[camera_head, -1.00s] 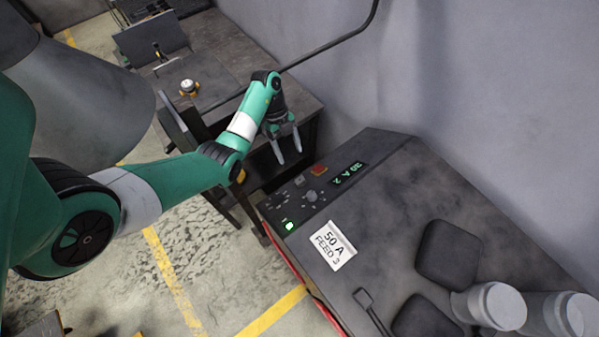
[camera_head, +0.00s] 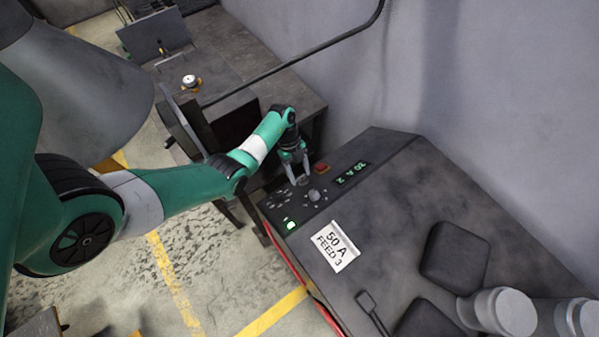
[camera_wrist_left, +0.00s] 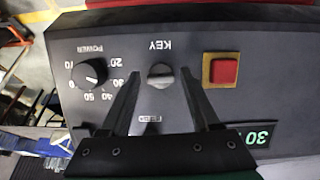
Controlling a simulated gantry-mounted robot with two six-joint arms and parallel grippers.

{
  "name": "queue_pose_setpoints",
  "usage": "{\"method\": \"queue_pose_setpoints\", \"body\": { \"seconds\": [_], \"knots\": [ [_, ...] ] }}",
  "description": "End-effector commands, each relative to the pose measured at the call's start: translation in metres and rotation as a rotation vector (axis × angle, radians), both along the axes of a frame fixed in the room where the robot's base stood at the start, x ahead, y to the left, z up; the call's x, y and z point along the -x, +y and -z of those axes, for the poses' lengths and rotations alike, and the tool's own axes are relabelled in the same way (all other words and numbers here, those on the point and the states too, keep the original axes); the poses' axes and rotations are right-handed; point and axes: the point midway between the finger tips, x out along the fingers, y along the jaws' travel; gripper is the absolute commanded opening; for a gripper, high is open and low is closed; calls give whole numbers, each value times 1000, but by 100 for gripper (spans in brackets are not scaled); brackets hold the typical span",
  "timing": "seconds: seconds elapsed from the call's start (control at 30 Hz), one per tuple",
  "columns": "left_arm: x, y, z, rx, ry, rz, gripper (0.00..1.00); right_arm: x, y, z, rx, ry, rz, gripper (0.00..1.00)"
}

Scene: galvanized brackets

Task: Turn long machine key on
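The machine (camera_head: 400,200) is a long dark grey cabinet with a sloped control panel at its left end. The key switch (camera_wrist_left: 160,75), a grey round switch with a raised grip, is on that panel under an upside-down KEY label in the left wrist view. My left gripper (camera_head: 299,181) is open at the panel. In the left wrist view its two fingers stand on either side of the key, with visible gaps. In the head view the fingers partly cover the key. My right gripper is not in view.
A black POWER knob (camera_wrist_left: 91,72) and a red square button (camera_wrist_left: 222,69) flank the key closely. A lit display (camera_head: 353,173) shows 30 A 2. A card (camera_head: 331,247) reads 50 A FEED 3. A dark workbench (camera_head: 250,95) stands behind the arm.

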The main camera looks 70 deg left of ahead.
Motion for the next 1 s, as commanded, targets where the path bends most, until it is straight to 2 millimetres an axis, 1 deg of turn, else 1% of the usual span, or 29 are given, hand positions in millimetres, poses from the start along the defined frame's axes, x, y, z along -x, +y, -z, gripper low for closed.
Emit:
{"method": "queue_pose_setpoints", "body": {
  "seconds": [0.03,0.17,0.2,0.27,0.3,0.33,0.43,0.6,0.7,0.83,0.87,1.0],
  "knots": [
    [0,0,0,0,0,0,52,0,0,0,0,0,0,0],
    [0,0,0,0,0,0,28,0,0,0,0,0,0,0],
    [0,0,0,0,0,0,21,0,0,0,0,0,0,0],
    [0,0,0,0,0,0,10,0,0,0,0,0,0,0],
    [0,0,0,0,0,0,3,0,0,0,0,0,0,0],
    [0,0,0,0,0,0,0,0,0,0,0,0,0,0],
    [0,0,-1,1,-1,2,0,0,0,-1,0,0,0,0],
    [1,-1,-4,-9,-35,49,0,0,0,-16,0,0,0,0],
    [0,0,0,-12,-41,56,0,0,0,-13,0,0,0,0],
    [0,0,0,-11,-41,56,0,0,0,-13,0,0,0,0],
    [0,0,0,-11,-41,56,48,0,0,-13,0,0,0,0],
    [0,0,0,-12,-41,55,74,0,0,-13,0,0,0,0]
  ]
}}
